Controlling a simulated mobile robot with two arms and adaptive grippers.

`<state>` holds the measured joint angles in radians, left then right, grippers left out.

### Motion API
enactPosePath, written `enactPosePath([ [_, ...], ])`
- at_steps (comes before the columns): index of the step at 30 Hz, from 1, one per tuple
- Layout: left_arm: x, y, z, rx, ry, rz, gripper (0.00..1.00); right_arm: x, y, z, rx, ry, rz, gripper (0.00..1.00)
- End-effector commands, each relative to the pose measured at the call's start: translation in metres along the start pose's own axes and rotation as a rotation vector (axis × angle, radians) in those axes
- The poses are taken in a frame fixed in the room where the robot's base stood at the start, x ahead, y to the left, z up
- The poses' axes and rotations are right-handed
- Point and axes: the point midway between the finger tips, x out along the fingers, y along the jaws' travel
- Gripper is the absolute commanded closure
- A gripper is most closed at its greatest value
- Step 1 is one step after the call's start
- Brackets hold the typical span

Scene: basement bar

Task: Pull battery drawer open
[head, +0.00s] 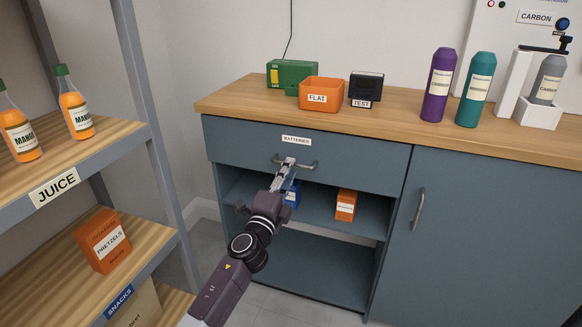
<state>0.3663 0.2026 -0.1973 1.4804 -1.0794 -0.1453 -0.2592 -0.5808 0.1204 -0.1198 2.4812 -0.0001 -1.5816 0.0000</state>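The battery drawer (245,147) is the wide blue-grey drawer under the left part of the wooden counter, with a "BATTERIES" label (296,140) on its front. Its front looks flush with the cabinet, so it looks closed. Its curved metal handle (308,166) sits below the label. My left gripper (289,162) reaches up from below, with its fingertips at the left-middle part of the handle and overlapping it in the picture. Whether the fingers are closed around the handle cannot be made out. My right gripper is not in view.
Below the drawer, an open shelf holds an orange box (346,205) and a blue item (293,194). A cabinet door (480,230) is at right. On the counter stand an orange "FLAT" bin (321,90), a "TEST" device (366,86) and bottles. A shelf rack (140,100) stands close at left.

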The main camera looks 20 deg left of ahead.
Motion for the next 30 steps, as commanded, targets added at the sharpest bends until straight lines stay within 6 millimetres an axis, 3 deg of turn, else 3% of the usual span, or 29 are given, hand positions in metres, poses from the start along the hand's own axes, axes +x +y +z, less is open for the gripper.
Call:
enactPosePath([
  [7,0.027,0.001,0.000,0.000,0.000,0.001,0.75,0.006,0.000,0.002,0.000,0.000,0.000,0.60],
  [17,0.031,0.001,0.000,-0.001,0.000,0.002,0.75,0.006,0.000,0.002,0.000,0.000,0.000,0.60],
  [24,0.031,0.001,0.000,-0.001,0.000,0.002,0.99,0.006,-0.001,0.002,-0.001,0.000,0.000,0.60],
  [30,0.031,0.002,0.000,-0.001,0.000,0.002,1.00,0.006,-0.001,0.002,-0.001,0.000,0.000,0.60],
])
